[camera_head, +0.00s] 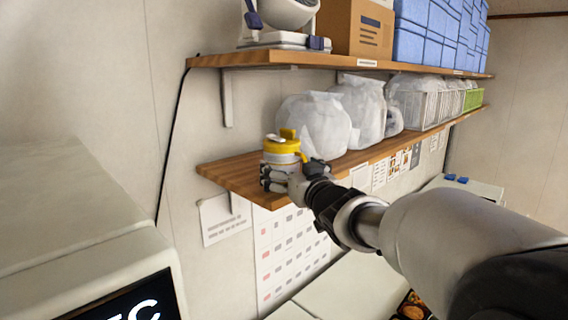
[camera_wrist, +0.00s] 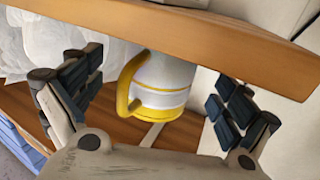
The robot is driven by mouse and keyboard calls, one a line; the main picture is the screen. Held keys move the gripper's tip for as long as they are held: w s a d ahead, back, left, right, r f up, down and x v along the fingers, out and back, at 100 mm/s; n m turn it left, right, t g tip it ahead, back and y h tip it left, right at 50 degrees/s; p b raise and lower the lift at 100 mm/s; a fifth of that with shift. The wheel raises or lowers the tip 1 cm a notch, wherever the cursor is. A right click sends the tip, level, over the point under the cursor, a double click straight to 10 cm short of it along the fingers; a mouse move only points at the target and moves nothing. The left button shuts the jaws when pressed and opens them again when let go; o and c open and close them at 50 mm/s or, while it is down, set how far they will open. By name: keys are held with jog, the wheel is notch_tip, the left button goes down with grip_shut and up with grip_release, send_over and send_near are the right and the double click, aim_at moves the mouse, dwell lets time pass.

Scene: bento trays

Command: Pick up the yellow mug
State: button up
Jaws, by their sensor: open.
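The yellow mug (camera_head: 283,149) stands near the left end of the lower wooden shelf in the head view. It has a yellow top and a white body. In the wrist view the mug (camera_wrist: 165,80) shows a white body, a yellow rim band and a yellow handle on its left side. My gripper (camera_head: 285,183) is at the mug's front in the head view and hides its lower part. In the wrist view my gripper (camera_wrist: 158,95) is open, with one finger on either side of the mug and visible gaps between.
The lower shelf (camera_head: 232,172) also holds white plastic bags (camera_head: 314,122) just right of the mug and wire baskets farther along. The upper shelf (camera_head: 300,58) runs above, with a cardboard box (camera_head: 357,27) and blue packages. A wall calendar (camera_head: 283,250) hangs below.

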aim_at(281, 161)
jog(key=p+x, duration=0.1)
jog(key=x, duration=0.4)
jog(key=shift+w+a+r, duration=0.15)
jog(key=shift+r, duration=0.05)
jog(key=shift+c, duration=1.7)
jog(key=c, duration=1.2)
jog(key=shift+r, duration=0.2)
jog(key=shift+c, duration=0.2)
